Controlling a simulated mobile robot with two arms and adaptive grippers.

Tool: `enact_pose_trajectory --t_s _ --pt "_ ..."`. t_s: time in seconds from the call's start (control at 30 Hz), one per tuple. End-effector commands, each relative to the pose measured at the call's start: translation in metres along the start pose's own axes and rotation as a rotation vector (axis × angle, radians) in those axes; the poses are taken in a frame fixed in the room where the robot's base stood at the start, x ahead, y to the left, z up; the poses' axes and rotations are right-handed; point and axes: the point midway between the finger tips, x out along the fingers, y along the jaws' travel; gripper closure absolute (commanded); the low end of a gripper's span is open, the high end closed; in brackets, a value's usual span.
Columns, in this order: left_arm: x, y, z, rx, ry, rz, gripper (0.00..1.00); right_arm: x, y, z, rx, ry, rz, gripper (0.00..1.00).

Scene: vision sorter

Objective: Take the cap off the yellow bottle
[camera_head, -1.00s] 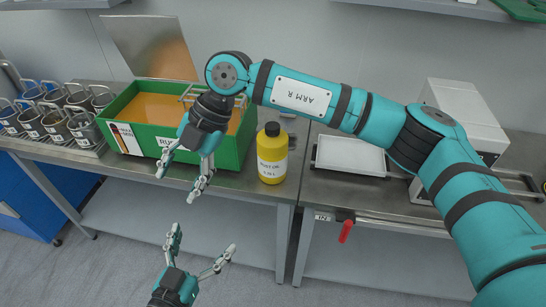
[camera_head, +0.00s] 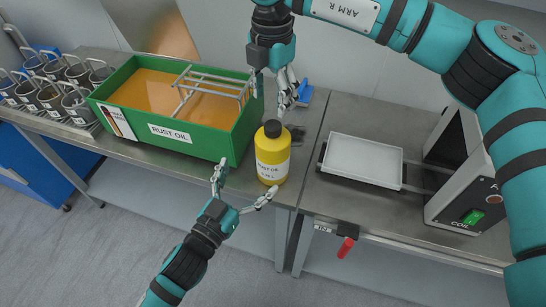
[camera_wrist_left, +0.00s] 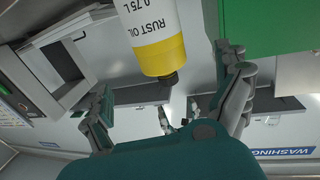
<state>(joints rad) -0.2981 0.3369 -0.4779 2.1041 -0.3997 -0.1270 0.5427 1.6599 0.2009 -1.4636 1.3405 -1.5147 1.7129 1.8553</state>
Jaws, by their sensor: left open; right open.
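The yellow bottle (camera_head: 271,165) stands upright near the front edge of the steel table, with a white rust oil label. Its dark cap (camera_head: 272,128) is on top. The bottle (camera_wrist_left: 160,52) also shows in the left wrist view, inverted, with the dark cap (camera_wrist_left: 170,80) on its neck. My left gripper (camera_head: 246,183) is open and empty, in front of the bottle; its fingers point toward the bottle, and one overlaps its lower part in the picture. My right gripper (camera_head: 270,98) is open and empty, pointing down just above the cap in the picture. I cannot tell whether either touches the bottle.
A green rust oil tank (camera_head: 190,135) with a wire rack stands close left of the bottle. A white tray (camera_head: 362,158) lies to the right. A blue object (camera_head: 305,95) is behind. Several metal cups (camera_head: 50,98) stand far left. A red handle (camera_head: 345,247) hangs at the front edge.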

Motion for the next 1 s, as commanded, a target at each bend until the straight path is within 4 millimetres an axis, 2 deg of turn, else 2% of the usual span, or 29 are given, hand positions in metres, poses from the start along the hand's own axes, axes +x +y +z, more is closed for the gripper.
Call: enact_pose_trajectory --t_s 0.03,0.3,0.5,0.7,1.0 --pt "0.012 0.000 -0.001 0.001 0.004 0.000 0.00 0.000 0.000 0.000 0.001 0.000 0.000 0.42" --pt "0.065 0.000 -0.001 0.001 0.002 0.000 0.00 0.000 0.000 0.000 0.000 0.001 0.000 0.42" --pt "0.096 0.000 0.000 -0.001 0.001 0.000 0.00 0.000 0.000 0.000 0.000 0.001 0.000 0.42" --pt "0.112 0.000 0.000 0.000 0.000 -0.001 0.00 0.000 0.000 0.000 0.000 0.001 0.000 0.42" --pt "0.114 0.000 0.000 -0.001 -0.001 -0.001 0.00 0.000 0.000 0.000 0.000 0.001 0.000 0.42"
